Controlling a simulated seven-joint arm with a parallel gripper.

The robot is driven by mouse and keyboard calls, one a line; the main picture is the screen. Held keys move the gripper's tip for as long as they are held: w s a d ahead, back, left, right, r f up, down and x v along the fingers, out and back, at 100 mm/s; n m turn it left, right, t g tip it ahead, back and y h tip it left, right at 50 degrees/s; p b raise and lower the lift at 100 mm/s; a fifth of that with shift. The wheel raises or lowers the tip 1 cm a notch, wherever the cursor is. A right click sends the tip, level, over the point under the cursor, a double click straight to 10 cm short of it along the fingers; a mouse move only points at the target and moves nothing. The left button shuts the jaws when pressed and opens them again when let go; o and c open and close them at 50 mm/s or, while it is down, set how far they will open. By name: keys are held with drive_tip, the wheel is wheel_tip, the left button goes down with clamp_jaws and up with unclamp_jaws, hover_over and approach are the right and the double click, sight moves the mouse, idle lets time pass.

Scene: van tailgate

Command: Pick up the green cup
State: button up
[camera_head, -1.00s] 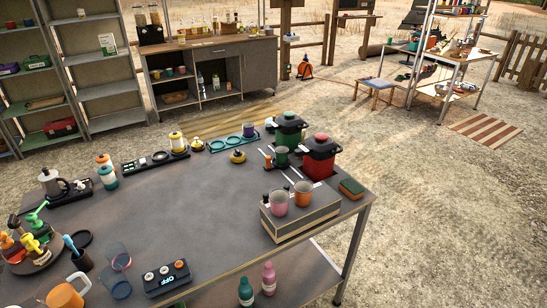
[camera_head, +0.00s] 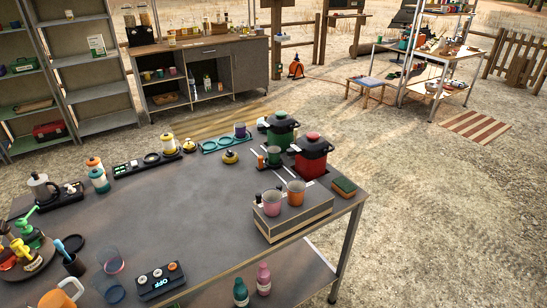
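A small green cup (camera_head: 274,156) stands near the far right part of the grey table (camera_head: 185,205). It is in front of the green pot (camera_head: 281,132) and to the left of the red pot (camera_head: 312,157). A small orange item (camera_head: 262,162) stands close on its left. Part of the cup's lower side is hard to make out. My gripper is not in view.
A box (camera_head: 291,218) with a pink cup (camera_head: 271,203) and an orange cup (camera_head: 296,193) stands in front of the green cup. A sponge (camera_head: 344,187) lies at the right edge. The table's middle is clear. Two bottles (camera_head: 263,279) stand at the front, below.

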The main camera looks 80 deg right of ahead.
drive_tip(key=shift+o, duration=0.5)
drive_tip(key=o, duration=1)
